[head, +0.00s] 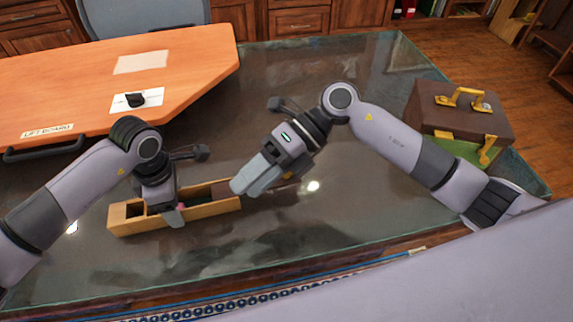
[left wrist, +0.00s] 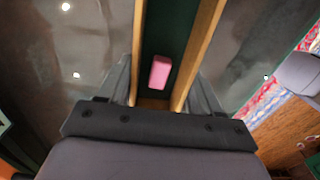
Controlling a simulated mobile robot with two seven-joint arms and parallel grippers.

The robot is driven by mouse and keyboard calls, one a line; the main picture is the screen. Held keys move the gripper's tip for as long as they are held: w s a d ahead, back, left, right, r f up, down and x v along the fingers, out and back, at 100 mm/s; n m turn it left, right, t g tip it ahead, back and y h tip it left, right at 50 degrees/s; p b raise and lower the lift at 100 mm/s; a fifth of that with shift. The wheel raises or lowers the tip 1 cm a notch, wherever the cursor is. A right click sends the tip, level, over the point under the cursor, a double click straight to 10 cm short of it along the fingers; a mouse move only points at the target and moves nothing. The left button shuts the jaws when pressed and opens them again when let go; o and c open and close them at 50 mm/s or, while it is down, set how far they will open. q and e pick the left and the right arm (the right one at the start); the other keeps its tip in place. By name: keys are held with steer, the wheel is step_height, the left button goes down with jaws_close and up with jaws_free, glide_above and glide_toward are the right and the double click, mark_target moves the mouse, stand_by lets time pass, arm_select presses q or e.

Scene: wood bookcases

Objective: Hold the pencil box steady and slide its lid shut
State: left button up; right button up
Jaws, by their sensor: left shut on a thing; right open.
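The pencil box (head: 200,212), long and pale wood, lies on the glass tabletop with its channel partly uncovered. My left gripper (head: 168,207) is shut across the box, with one finger along each side wall. In the left wrist view, the box wall (left wrist: 204,45) runs between the fingers, and a pink eraser (left wrist: 160,72) lies on its dark green floor. A dark brown lid (head: 222,187) shows at the box's right end and seems to stick out past it, partly hidden by my right gripper. My right gripper (head: 242,186) is open above that end; contact with the lid is unclear.
A brown case with yellow fittings (head: 455,115) stands at the right. A beaded strip (head: 240,300) runs along the front. The glass (head: 300,70) behind my right gripper is clear.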

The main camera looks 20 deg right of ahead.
steer(key=d+f+n+t+y, duration=0.1)
steer(key=d+f+t, duration=0.1)
steer(key=d+t, duration=0.2)
steer(key=d+f+n+t+y, duration=0.1)
steer(key=d+f+n+t, duration=0.1)
steer(key=d+t, duration=0.2)
steer(key=d+f+n+t+y, duration=0.1)
steer(key=d+f+n+t, duration=0.1)
steer(key=d+t, duration=0.3)
steer(key=shift+d+f, duration=0.25)
steer(key=shift+d, duration=0.85)
steer(key=shift+d+f, duration=0.2)
steer(key=shift+d, duration=0.9)
steer(key=x, duration=1.1)
steer(key=shift+w+a+r, duration=0.1)
steer(key=shift+w+a, duration=0.2)
